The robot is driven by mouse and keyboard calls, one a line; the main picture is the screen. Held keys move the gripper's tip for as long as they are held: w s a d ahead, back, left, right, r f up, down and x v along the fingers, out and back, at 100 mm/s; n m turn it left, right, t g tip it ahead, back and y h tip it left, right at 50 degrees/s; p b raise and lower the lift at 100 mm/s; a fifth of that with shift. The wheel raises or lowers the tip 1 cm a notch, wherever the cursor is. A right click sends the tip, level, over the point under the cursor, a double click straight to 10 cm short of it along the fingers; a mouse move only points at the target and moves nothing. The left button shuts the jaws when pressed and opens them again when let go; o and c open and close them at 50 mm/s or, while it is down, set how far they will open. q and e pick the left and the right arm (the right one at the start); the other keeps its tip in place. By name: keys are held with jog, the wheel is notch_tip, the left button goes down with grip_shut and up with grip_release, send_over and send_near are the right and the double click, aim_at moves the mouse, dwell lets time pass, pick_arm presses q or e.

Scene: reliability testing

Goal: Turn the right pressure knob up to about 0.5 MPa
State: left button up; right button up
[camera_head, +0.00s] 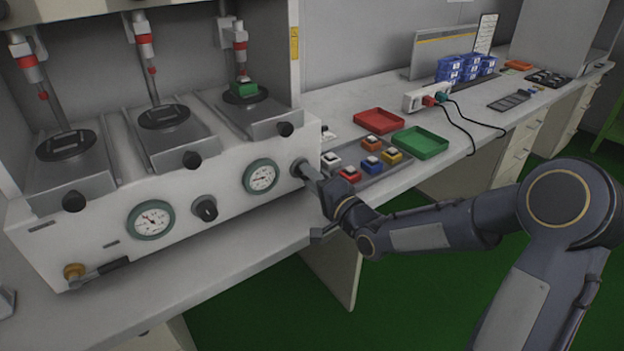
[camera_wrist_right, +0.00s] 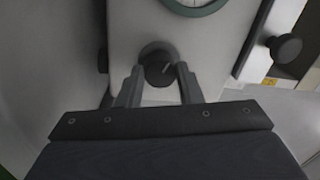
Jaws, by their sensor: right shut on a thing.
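The right pressure knob (camera_head: 299,168) is a dark round knob on the front of the white test machine, just right of the right gauge (camera_head: 261,176). My right gripper (camera_head: 312,176) is at this knob, its fingers shut on the knob's sides. In the right wrist view the knob (camera_wrist_right: 158,66) sits between the two fingertips (camera_wrist_right: 158,82), with a light mark line on its face. The right gauge has a green rim and a white dial; its needle is too small to read surely. The left knob (camera_head: 204,208) stands beside the left gauge (camera_head: 151,219).
The machine (camera_head: 110,250) has several dark knobs along its upper edge and a brass fitting (camera_head: 74,271) at lower left. A grey tray with several coloured buttons (camera_head: 371,165), a red tray (camera_head: 379,121) and a green tray (camera_head: 420,142) lie right of it.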

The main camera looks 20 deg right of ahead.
jog(key=m, duration=0.5)
jog(key=shift+p, duration=0.35)
jog(key=m, duration=0.3)
jog(key=shift+r+m+h+p, duration=0.1)
jog(key=shift+m+h+p, duration=0.2)
jog(key=shift+m+p, duration=0.1)
jog(key=m+p, duration=0.1)
jog(key=m, duration=0.3)
jog(key=shift+m, duration=0.4)
jog(key=shift+m+h+p, duration=0.3)
jog(key=shift+m+p, duration=0.35)
jog(key=shift+m, duration=1.35)
jog(key=o, duration=1)
jog(key=shift+c, duration=0.2)
